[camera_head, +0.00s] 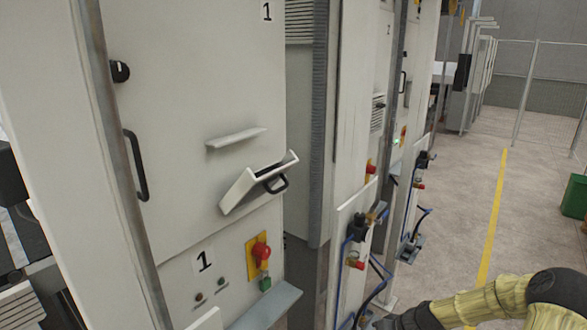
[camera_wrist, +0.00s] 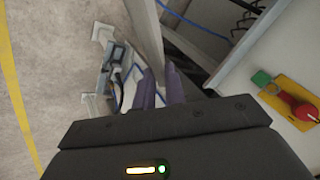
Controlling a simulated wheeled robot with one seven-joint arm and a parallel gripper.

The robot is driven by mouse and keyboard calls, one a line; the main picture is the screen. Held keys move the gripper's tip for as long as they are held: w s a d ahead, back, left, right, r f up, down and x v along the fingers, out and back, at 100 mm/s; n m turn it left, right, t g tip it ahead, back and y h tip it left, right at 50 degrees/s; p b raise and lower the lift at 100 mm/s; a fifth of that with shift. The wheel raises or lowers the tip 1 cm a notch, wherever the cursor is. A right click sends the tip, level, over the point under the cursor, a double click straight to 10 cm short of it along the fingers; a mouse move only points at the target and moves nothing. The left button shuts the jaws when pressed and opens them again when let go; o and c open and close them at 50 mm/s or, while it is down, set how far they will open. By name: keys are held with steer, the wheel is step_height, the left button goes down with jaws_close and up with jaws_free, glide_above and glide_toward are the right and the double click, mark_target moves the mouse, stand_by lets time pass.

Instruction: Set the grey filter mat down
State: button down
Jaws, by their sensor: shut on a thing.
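My gripper (camera_wrist: 162,90) shows in the wrist view, with two dark purple fingers close together above the lower dark housing. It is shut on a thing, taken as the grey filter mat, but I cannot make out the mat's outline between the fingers. In the head view my yellow-covered arm reaches in at the lower right, and the gripper's fingers and what they hold are out of sight there.
A white machine cabinet (camera_head: 190,70) carries a small shelf (camera_head: 236,138), a tilted white flap (camera_head: 255,183) with a black handle, and a red button (camera_head: 261,251). A grey ledge (camera_head: 268,308) juts out below. Open floor (camera_head: 455,225) with a yellow line (camera_head: 490,235) lies right.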

steer(key=f, duration=0.1)
steer(key=s+f, duration=0.1)
steer(key=f, duration=0.1)
steer(key=shift+s+a+f, duration=0.1)
steer(key=shift+s+a, duration=0.1)
